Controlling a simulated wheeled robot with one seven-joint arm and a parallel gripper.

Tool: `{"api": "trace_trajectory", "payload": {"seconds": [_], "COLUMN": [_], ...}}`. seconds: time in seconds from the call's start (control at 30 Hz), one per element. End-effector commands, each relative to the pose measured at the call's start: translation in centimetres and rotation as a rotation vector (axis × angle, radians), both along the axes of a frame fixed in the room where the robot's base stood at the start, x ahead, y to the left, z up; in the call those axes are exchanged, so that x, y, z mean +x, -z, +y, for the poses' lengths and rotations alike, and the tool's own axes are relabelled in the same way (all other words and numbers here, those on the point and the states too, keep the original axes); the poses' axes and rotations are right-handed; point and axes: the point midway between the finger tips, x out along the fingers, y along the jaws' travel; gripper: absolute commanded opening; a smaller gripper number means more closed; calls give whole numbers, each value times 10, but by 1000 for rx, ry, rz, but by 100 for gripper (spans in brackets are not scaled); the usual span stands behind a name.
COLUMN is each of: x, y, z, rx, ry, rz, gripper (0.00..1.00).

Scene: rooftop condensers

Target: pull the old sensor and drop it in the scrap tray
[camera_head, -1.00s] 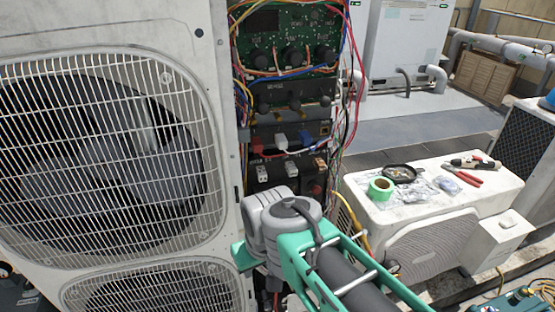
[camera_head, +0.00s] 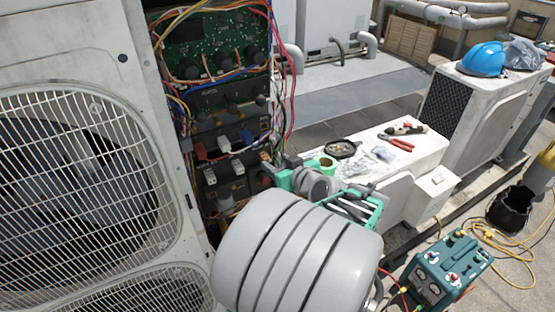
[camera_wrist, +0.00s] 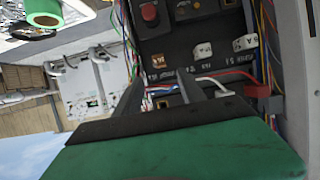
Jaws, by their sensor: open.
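My gripper (camera_wrist: 162,78) is open in the wrist view, its two grey fingers pointing into the open electrical panel (camera_head: 222,105). Nothing shows gripped between them; coloured wires and a dark socket lie beyond. In the head view my gripper is at the panel's lower right edge, its fingertips hidden. The panel holds a red plug (camera_head: 200,152), a white plug (camera_head: 224,145), a blue plug (camera_head: 247,137) and two white blocks below. I cannot tell which part is the old sensor. A round black tray (camera_head: 341,149) with small parts sits on the low white unit; I cannot tell if it is the scrap tray.
Loose wires hang along the panel's right side. A large fan condenser (camera_head: 70,190) stands left. Green tape (camera_head: 326,163) and red-handled pliers (camera_head: 402,145) lie on the low white unit (camera_head: 425,150). A teal machine (camera_head: 450,270) and yellow hose are on the floor right.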

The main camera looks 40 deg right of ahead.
Motion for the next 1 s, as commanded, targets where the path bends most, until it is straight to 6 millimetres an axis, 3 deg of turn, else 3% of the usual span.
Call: {"api": "trace_trajectory", "payload": {"seconds": [0.4, 0.73, 1.0], "x": [60, 66, 66], "y": [26, 30, 30], "z": [-16, -19, -19], "rx": [4, 2, 2], "ry": [-3, -1, -1], "rz": [3, 3, 3], "gripper": [47, 47, 25]}}
